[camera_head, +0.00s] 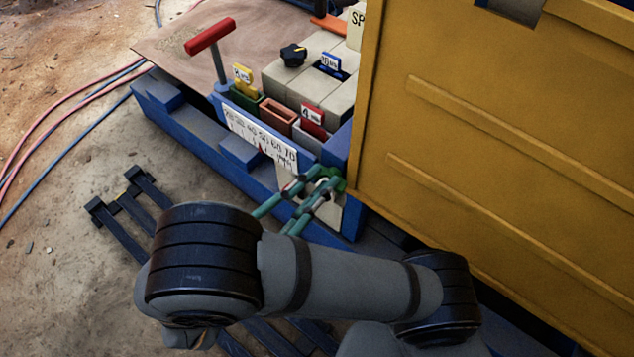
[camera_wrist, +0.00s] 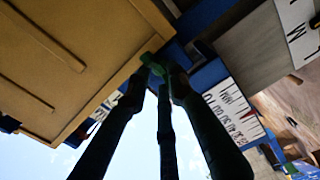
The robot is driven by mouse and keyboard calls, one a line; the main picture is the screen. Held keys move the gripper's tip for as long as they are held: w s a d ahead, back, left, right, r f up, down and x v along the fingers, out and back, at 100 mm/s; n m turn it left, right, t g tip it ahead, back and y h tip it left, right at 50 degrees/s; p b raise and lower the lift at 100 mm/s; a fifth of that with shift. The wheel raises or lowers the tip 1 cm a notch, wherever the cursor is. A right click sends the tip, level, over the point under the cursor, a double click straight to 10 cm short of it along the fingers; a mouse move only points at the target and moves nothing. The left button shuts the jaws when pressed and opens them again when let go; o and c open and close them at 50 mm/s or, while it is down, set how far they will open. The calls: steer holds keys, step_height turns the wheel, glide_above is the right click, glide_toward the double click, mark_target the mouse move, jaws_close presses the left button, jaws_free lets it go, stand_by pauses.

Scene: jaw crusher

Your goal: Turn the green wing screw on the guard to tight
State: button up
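The green wing screw (camera_head: 338,184) sits at the lower left corner of the yellow guard (camera_head: 480,130), beside the blue frame. In the wrist view the green wing screw (camera_wrist: 154,63) shows at the guard's corner, partly covered by my fingers. My gripper (camera_head: 318,183) has its fingertips at the screw. In the wrist view my gripper (camera_wrist: 157,80) shows dark fingers that converge around the screw from both sides, with a third in the middle. I cannot tell whether they press on it.
A white scale plate (camera_head: 260,137) runs along the blue frame (camera_head: 190,125) left of the screw. A red T-handle (camera_head: 210,37), a black knob (camera_head: 293,55) and small numbered tags stand behind it. Hoses (camera_head: 60,120) lie on the ground at left.

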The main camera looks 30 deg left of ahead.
steer(key=shift+o, duration=1.3)
steer(key=v, duration=1.2)
steer(key=shift+w+r, duration=0.1)
steer(key=shift+w, duration=0.05)
steer(key=x, duration=1.1)
steer(key=shift+w+d, duration=0.1)
steer(key=shift+w, duration=0.35)
steer(key=shift+n+b, duration=0.55)
steer(key=shift+n, duration=0.05)
steer(key=shift+p, duration=0.3)
